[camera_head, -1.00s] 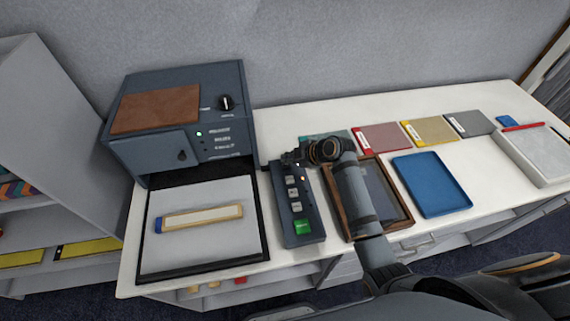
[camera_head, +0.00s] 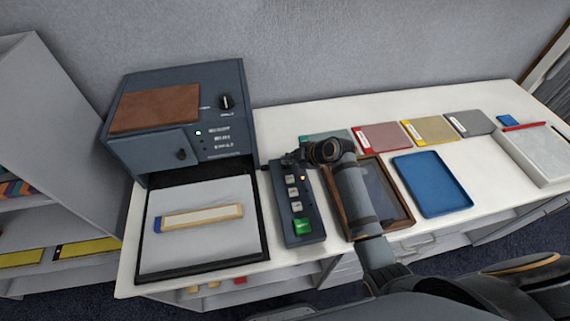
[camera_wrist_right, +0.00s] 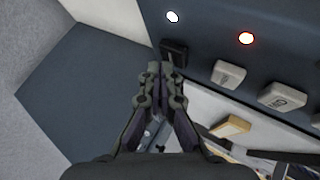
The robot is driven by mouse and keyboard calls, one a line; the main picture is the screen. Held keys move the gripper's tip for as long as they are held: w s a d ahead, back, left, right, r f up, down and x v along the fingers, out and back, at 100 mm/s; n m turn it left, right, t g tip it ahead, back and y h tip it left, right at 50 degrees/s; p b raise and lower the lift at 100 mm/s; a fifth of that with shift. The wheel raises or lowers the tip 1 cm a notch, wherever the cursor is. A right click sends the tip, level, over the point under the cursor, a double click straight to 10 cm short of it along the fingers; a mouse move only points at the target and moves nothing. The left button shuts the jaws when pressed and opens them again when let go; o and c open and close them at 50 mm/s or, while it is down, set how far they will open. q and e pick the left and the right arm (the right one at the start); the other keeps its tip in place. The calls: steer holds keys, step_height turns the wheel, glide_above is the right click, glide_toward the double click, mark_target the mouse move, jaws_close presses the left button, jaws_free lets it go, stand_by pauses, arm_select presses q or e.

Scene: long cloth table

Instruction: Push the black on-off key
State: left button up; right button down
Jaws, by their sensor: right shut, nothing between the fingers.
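The dark key box (camera_head: 290,221) lies on the table right of the grey machine, with light keys and a green key in a column. The black on-off key (camera_wrist_right: 174,50) is at the box's end in the right wrist view, near a lit white lamp and a lit red-orange lamp. My right gripper (camera_head: 287,160) is over the far end of the box and hides the key in the head view. In the wrist view its shut, empty fingertips (camera_wrist_right: 161,68) are right beside the key; I cannot tell whether they touch. My left gripper is not in view.
The grey machine (camera_head: 215,85) stands left, with a tray (camera_head: 145,272) bearing a pale sheet and a blue-ended bar in front. A wood-framed panel (camera_head: 403,222) lies right of the box under my right arm. A blue tray (camera_head: 430,185) and colored folders lie further right.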

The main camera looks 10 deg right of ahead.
steer(key=shift+f, duration=0.45)
stand_by(0.6)
steer(key=shift+r, duration=0.1)
steer(key=shift+r+p, duration=0.55)
steer(key=shift+r, duration=0.25)
step_height(320, 180, up, 6)
steer(key=p, duration=0.5)
